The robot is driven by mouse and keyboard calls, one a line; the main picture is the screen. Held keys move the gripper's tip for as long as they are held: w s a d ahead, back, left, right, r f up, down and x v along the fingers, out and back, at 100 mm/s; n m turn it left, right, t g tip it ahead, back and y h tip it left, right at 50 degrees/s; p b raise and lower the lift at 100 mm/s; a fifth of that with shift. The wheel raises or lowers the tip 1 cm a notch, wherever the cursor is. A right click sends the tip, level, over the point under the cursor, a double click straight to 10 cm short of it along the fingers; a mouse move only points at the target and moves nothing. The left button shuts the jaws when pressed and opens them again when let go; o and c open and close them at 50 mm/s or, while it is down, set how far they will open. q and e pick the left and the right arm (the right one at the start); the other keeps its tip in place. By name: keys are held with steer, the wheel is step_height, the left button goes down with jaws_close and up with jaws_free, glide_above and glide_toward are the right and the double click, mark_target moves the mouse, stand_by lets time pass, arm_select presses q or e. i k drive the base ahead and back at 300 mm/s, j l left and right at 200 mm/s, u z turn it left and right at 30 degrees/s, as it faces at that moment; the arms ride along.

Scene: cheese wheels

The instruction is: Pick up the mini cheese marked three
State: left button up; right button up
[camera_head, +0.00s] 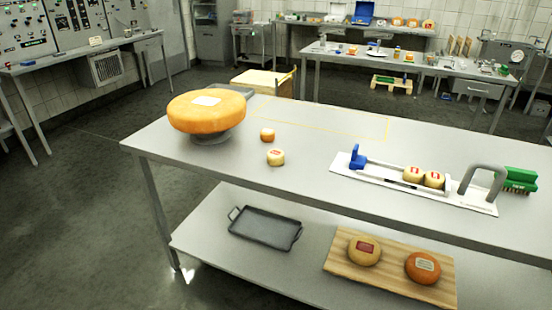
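Several mini cheeses are on the table (225,167). A small orange mini cheese (267,135) and a pale yellow mini cheese (276,158) with a red mark stand apart near the middle left. Two more yellow mini cheeses, one at left (412,174) and one at right (434,180), sit side by side on a white board (350,172) and carry red labels. The marks are too small to read, so I cannot tell which is marked three. Neither of my grippers is in view.
A large orange cheese wheel (206,118) rests on a stand at the table's left end. The board also bears a blue clamp-like part (357,160) and a grey arch (483,178); a green brush (520,179) is beside it. The lower shelf holds a dark tray (265,228) and a wooden board (393,283).

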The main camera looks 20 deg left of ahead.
mark_target(275, 158)
steer(key=i+j+u, duration=0.25)
steer(key=i, duration=0.85)
steer(key=l, duration=0.1)
